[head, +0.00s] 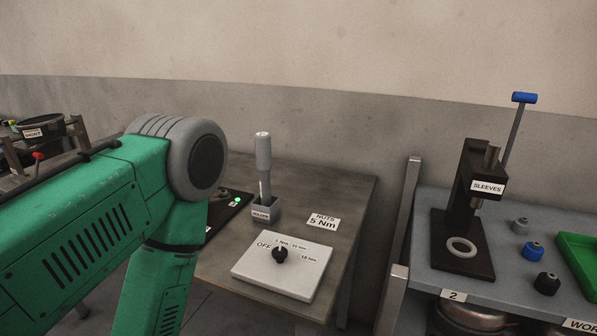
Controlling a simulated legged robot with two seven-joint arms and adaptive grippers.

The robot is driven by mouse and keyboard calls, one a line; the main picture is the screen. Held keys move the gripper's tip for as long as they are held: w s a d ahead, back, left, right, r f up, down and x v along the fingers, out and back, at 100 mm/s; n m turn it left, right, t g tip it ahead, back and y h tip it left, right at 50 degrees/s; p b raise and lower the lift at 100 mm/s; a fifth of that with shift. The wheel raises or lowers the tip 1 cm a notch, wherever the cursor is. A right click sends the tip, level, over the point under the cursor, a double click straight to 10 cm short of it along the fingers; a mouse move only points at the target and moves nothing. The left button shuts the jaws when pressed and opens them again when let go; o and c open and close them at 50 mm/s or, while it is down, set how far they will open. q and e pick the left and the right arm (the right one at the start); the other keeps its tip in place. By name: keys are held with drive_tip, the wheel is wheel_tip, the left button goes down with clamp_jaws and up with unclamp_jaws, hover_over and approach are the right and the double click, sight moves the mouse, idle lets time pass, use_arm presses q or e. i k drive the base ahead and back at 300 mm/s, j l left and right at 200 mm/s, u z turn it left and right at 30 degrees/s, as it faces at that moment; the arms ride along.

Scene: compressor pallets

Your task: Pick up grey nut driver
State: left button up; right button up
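The grey nut driver (263,160) stands upright in a small grey holder (266,210) on the grey table, with a label on the holder's front. My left arm comes in from the left, and its green links and grey joint fill the left of the head view, left of the driver. The joint is apart from the driver in the picture. Neither gripper is in view.
A metal post (401,220) separates this table from the right bench, which holds a black press (463,235), several small knobs and a green tray (580,262).

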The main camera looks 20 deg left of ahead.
sight(262, 142)
drive_tip(key=i+j+z, duration=0.1)
drive_tip(key=j, duration=0.8)
drive_tip(key=j+z, duration=0.1)
drive_tip(key=j, duration=0.8)
drive_tip(key=i, duration=0.05)
